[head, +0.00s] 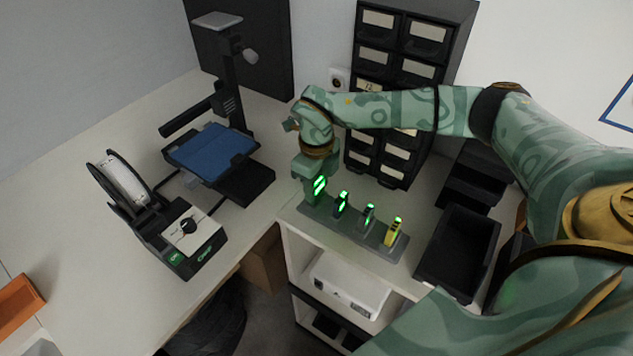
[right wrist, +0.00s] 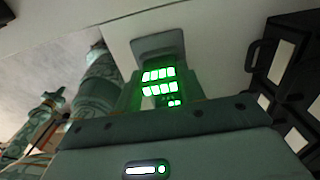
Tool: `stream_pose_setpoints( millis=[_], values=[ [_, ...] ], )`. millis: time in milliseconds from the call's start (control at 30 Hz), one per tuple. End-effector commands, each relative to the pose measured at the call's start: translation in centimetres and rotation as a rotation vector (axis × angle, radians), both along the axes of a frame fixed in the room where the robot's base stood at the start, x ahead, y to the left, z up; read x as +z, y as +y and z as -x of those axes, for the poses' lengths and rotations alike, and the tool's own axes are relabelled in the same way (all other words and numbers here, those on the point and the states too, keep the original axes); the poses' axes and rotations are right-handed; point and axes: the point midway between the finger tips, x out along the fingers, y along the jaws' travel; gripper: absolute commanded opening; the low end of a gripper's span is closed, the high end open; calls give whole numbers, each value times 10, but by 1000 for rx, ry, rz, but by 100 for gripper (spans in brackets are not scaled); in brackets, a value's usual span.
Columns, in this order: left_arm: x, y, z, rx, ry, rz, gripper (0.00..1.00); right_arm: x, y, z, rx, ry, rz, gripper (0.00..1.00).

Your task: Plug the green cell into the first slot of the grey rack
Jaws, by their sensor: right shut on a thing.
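The grey rack (head: 357,236) stands at the corner of the white counter, with several cells upright in a row. A black cell (head: 341,204), a grey-green cell (head: 368,216) and a yellow cell (head: 394,233) stand in it, each with green lights. My right gripper (head: 316,178) points down over the rack's left end, shut on the green cell (head: 320,188). The cell's lit green bars also show in the right wrist view (right wrist: 160,84). Its lower end is at the rack's left end; I cannot tell whether it sits in the slot. My left gripper is not in view.
A black drawer cabinet (head: 373,57) stands behind the rack. A black open bin (head: 458,252) is to the right. A 3D printer with a blue bed (head: 212,152) stands left. A white device (head: 348,286) sits on the shelf below the rack.

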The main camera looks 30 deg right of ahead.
Motion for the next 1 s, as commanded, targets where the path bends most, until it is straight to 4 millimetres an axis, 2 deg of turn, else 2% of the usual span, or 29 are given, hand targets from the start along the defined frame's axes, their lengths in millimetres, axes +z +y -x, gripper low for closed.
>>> stream_pose_setpoints(
  millis=[700,733,800,833,1000],
  values=[
    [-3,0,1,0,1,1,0,-9,0,0,0,0,0,7],
    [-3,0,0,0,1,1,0,-9,0,0,0,0,0,42],
    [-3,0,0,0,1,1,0,-9,0,0,0,0,0,62],
    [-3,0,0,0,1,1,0,-9,0,0,0,0,0,65],
    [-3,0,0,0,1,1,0,-9,0,0,0,0,0,65]
  ],
)
